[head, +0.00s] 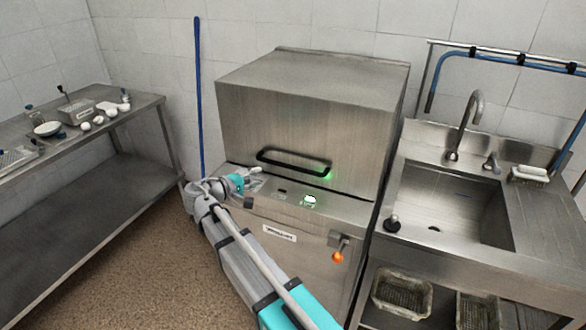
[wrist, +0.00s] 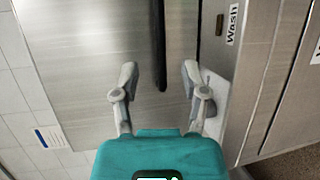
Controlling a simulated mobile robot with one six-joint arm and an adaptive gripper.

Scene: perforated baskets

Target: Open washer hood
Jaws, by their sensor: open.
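The washer hood (head: 270,130) is a large brushed-steel box, sitting down on the washer body (head: 290,215). Its black bar handle (head: 293,165) runs across the lower front. My gripper (head: 255,176) is just below the handle's left end in the head view, partly hidden by my own arm. In the wrist view my gripper (wrist: 159,76) is open, with grey fingers apart. The handle (wrist: 159,40) runs upright in that picture, and its lower end lies between the two fingertips. No contact shows, and I cannot tell the depth gap.
A steel sink (head: 450,205) with a tap stands right of the washer. Perforated baskets (head: 403,294) sit below it. A steel table (head: 80,160) with dishes is at left. A blue pole (head: 199,100) leans by the wall. A lit orange knob (head: 338,257) sticks out from the washer front.

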